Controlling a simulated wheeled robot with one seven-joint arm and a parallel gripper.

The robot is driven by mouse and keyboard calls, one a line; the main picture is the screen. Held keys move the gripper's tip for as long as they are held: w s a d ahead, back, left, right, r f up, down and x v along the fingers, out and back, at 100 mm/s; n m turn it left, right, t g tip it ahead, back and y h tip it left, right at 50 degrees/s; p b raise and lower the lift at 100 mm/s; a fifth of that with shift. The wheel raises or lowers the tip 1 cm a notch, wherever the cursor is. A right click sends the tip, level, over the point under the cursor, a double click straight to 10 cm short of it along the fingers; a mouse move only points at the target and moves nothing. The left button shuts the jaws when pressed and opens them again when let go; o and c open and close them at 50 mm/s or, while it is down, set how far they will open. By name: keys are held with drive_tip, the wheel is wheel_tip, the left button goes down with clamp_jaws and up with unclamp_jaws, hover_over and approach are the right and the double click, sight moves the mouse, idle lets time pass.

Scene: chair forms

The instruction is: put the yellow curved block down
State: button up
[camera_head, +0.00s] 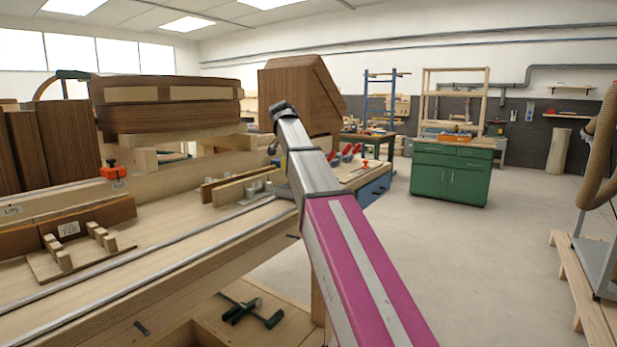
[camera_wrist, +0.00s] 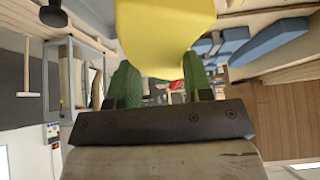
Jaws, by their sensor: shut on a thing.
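The yellow curved block (camera_wrist: 165,30) fills the top middle of the wrist view, smooth and rounded, and its upper part runs out of the picture. My gripper (camera_wrist: 159,68) is shut on it, with one green finger at each side of its lower part. In the head view my pink and grey arm reaches out over the right end of the workbench. Neither the block nor my gripper's fingers can be made out in the head view. I cannot tell whether the block touches anything beneath it.
The long wooden workbench (camera_head: 190,250) carries wooden fixtures, an orange clamp (camera_head: 113,172) and stacked curved wood forms (camera_head: 165,95). A large brown block form (camera_head: 300,92) stands behind my arm's end. A green cabinet (camera_head: 450,172) stands at right, with open floor before it.

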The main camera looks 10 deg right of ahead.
drive_tip(key=s+d+f, duration=0.2)
drive_tip(key=s, duration=0.1)
drive_tip(key=s+f, duration=0.1)
drive_tip(key=s, duration=0.1)
drive_tip(key=shift+s+d+f, duration=0.1)
drive_tip(key=shift+d+f, duration=0.2)
drive_tip(key=shift+d, duration=0.1)
drive_tip(key=shift+f, duration=1.95)
drive_tip(key=shift+f, duration=0.15)
drive_tip(key=o, duration=0.8)
drive_tip(key=v, duration=1.2)
